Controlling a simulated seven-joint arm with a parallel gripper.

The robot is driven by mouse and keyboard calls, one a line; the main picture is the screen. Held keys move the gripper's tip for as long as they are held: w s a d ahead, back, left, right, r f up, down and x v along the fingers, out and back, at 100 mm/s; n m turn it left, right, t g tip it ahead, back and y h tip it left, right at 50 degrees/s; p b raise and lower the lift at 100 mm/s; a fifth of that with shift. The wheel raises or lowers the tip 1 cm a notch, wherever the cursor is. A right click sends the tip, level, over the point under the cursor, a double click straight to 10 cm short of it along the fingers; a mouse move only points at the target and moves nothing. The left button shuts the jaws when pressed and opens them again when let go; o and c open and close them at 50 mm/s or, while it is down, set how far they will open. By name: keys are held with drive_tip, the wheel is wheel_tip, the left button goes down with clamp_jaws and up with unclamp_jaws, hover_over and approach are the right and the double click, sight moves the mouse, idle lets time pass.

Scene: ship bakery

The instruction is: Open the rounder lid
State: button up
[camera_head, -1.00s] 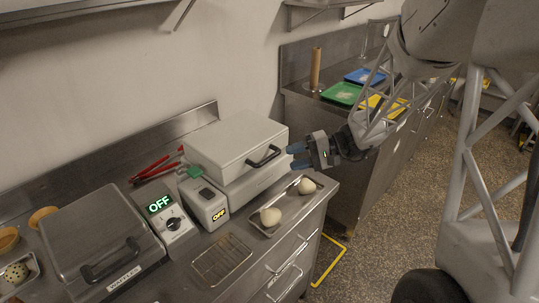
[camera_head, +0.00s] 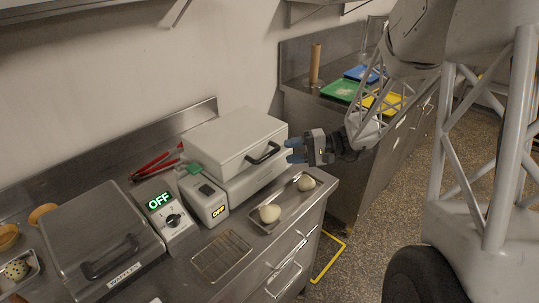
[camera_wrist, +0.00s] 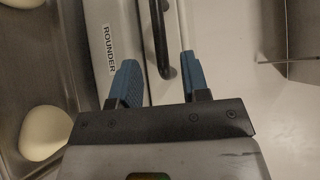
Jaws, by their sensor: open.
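The rounder is a pale box-shaped machine with a grey-white lid (camera_head: 232,138) lying shut on its base (camera_head: 250,183). A dark bar handle (camera_head: 262,154) is on the lid's front edge. In the wrist view the "ROUNDER" label (camera_wrist: 110,48) shows on the front, beside the handle (camera_wrist: 159,38). My gripper (camera_head: 289,151) is just right of the handle in the head view, open with blue fingers and empty. In the wrist view the handle's bar lies ahead, between the lines of my two fingers (camera_wrist: 159,62). I cannot tell whether they touch it.
A tray (camera_head: 262,226) with two dough balls sits in front of the rounder. Left of it are a small control box (camera_head: 207,200), a dial box reading OFF (camera_head: 166,220), a wire rack (camera_head: 222,257) and the waffle maker (camera_head: 95,237). Red tongs (camera_head: 155,163) lie behind.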

sight(273, 154)
drive_tip(key=shift+a+f, duration=0.15)
drive_tip(key=shift+a, duration=1)
drive_tip(key=shift+a+f, duration=0.2)
drive_tip(key=shift+a, duration=0.9)
drive_tip(key=shift+a+f, duration=0.15)
drive_tip(key=shift+a, duration=1)
clamp_jaws()
